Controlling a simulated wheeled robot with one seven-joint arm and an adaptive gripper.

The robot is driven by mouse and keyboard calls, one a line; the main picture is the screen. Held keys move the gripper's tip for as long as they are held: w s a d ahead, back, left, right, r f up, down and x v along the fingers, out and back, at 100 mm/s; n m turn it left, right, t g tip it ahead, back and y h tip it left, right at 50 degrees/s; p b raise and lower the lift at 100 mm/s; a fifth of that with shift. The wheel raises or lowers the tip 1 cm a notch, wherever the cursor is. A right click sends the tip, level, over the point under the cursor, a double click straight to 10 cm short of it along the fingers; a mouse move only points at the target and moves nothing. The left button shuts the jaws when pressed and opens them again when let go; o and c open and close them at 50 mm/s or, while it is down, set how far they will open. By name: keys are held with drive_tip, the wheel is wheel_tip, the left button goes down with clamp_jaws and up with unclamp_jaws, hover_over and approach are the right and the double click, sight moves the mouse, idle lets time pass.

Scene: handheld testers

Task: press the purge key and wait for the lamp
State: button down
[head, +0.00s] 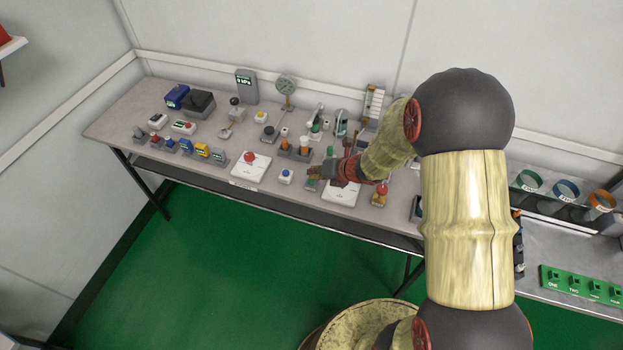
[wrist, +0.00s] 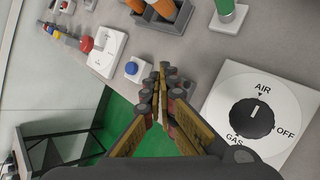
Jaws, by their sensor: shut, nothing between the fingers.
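No key with a readable purge label shows. A blue button (head: 286,175) on a small white base sits near the bench's front edge; it also shows in the wrist view (wrist: 131,68). My gripper (head: 312,173) is shut and empty, just right of that button in the head view. In the wrist view, the closed fingertips (wrist: 162,72) point at a small grey item (wrist: 186,88), mostly hidden behind them. I cannot tell whether they touch it. I cannot make out which thing is the lamp, or whether it is lit.
A white dial plate (wrist: 271,80) marked AIR, OFF and GAS lies right of my gripper. A red button plate (head: 247,167) stands left of the blue button. Several testers crowd the bench (head: 115,125). A green strip (head: 582,286) lies at the far right.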

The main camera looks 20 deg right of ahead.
drive_tip(key=shift+r, duration=0.5)
drive_tip(key=shift+r+p, duration=2.15)
drive_tip(key=shift+r, duration=0.3)
drive_tip(key=shift+r, duration=0.1)
